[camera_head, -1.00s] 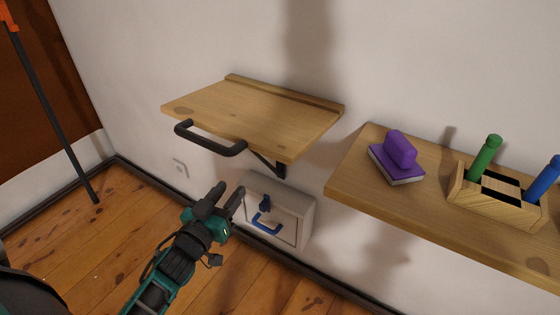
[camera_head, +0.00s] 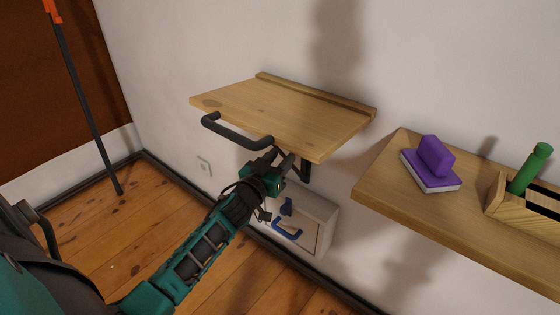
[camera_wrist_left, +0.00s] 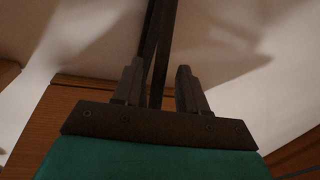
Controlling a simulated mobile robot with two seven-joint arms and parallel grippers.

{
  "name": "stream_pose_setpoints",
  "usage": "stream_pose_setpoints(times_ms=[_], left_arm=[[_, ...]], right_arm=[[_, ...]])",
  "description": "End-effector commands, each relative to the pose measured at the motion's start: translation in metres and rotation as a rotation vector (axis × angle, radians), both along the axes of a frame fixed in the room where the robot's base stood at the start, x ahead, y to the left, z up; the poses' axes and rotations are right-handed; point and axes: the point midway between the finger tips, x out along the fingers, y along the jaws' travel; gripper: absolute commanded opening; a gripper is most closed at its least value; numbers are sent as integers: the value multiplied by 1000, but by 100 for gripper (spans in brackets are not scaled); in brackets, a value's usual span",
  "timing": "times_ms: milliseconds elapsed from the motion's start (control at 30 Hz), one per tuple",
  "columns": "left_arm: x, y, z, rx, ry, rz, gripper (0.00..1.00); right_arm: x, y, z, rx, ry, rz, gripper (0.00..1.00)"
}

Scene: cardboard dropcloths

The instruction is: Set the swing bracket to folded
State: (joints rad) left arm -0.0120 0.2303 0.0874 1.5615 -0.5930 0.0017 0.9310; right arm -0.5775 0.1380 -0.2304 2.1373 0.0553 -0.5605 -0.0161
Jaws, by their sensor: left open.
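A wooden flap shelf (camera_head: 285,112) sticks out level from the wall, with a dark handle (camera_head: 235,135) along its front edge. The dark swing bracket (camera_head: 306,172) shows under its right part, against the wall, and is partly hidden by my gripper. My left gripper (camera_head: 281,160) is open just below the shelf's front edge, in front of the bracket. In the left wrist view, a dark bar (camera_wrist_left: 161,50), seemingly the bracket, runs between the two spread fingers (camera_wrist_left: 159,82). I cannot tell whether they touch it. My right gripper is not in view.
A white wall box (camera_head: 318,222) with a blue handle is below the shelf. To the right, a fixed wooden shelf (camera_head: 385,195) holds a purple-topped block (camera_head: 432,165) and a wooden holder (camera_head: 500,200) with a green-handled tool. Wooden floor is open at left.

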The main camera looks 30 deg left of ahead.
Motion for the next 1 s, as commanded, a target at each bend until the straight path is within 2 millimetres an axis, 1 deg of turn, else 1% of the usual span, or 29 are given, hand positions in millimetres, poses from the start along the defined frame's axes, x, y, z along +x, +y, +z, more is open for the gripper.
stream_pose_setpoints(times_ms=[100, 367, 800, 1000], left_arm=[[4, 0, 0, 0, 1, 0, 42], [5, 0, 0, 0, 1, 0, 41], [4, 0, 0, 0, 1, -1, 0], [4, 0, 0, 0, 0, -1, 0]], right_arm=[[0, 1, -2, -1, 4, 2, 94], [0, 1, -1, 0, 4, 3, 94], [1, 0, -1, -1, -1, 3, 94], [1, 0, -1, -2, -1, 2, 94]])
